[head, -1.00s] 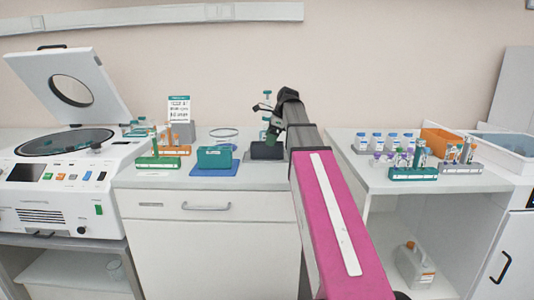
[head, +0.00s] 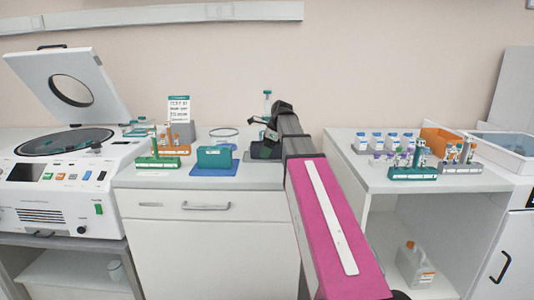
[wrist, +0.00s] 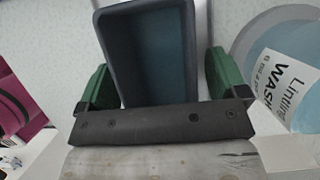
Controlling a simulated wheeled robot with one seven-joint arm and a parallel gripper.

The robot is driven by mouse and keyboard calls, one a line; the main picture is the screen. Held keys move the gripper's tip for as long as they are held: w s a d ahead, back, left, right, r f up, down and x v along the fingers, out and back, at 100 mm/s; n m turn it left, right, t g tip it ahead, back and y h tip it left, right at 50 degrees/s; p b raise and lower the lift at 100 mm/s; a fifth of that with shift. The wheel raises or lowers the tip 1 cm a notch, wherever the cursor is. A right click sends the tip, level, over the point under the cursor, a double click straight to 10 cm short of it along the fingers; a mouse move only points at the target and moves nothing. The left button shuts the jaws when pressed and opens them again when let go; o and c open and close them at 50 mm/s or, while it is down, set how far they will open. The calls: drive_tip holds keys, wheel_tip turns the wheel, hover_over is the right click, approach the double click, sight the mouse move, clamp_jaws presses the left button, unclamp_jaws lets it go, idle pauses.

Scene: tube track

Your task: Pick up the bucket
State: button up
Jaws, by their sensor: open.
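The bucket is a dark grey, open-topped box (wrist: 142,18) in the wrist view, with a blue-grey inside. In the head view it is a dark block (head: 272,152) on the middle counter, partly hidden by my gripper. My gripper (wrist: 157,65) is open, with one green finger on each side of the bucket. Gaps seem to show between the fingers and the bucket walls; I cannot tell if either touches. In the head view my gripper (head: 262,145) is low, at the bucket.
A teal box (head: 214,156) on a blue mat stands to the left. A wash bottle (wrist: 285,75) is close on the right in the wrist view. A centrifuge (head: 65,190) with its lid up is at far left. Tube racks (head: 412,173) stand on the right counter.

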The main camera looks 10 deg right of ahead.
drive_tip(key=c, duration=1.1)
drive_tip(key=shift+o, duration=0.2)
drive_tip(key=shift+r, duration=0.5)
wheel_tip(320, 180, up, 4)
drive_tip(key=shift+s+a+f, duration=0.1)
drive_tip(key=shift+a+f, duration=0.05)
drive_tip(key=s+a+r, duration=0.6)
drive_tip(key=s+a, duration=0.1)
drive_tip(key=a, duration=0.1)
drive_tip(key=shift+a+r, duration=0.2)
drive_tip(key=shift+a, duration=0.15)
drive_tip(key=shift+r, duration=0.15)
drive_tip(key=shift+s+r, duration=0.1)
drive_tip(key=shift+r, duration=2.25)
